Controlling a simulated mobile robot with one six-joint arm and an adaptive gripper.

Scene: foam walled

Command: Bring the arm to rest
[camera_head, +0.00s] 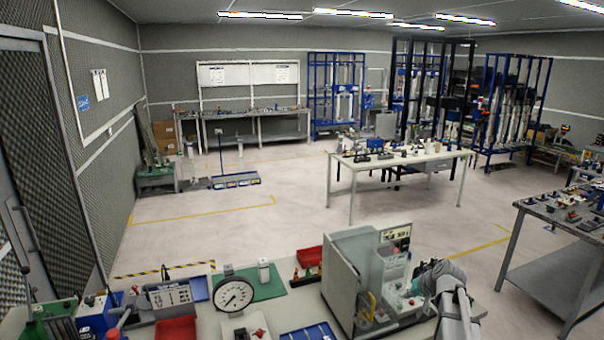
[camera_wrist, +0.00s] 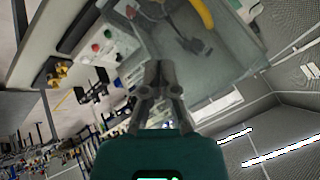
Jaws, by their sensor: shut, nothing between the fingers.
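My gripper (camera_wrist: 160,78) is shut and empty in the wrist view, its two grey fingers together in front of its teal body. Behind the fingertips is a clear-walled box with a yellow curved part (camera_wrist: 198,14) and a dark part inside. In the head view my grey arm (camera_head: 452,290) reaches over the right end of the near workbench, close beside a grey machine with a clear guard (camera_head: 352,272). The fingertips cannot be made out in that view. Whether the fingers touch anything is unclear.
A round dial gauge (camera_head: 236,293), a red bin (camera_head: 176,329) and a blue tray (camera_head: 308,331) stand on the near bench left of the machine. A white table (camera_head: 440,163) stands beyond, and a dark workbench (camera_head: 545,209) at right. Open floor lies between.

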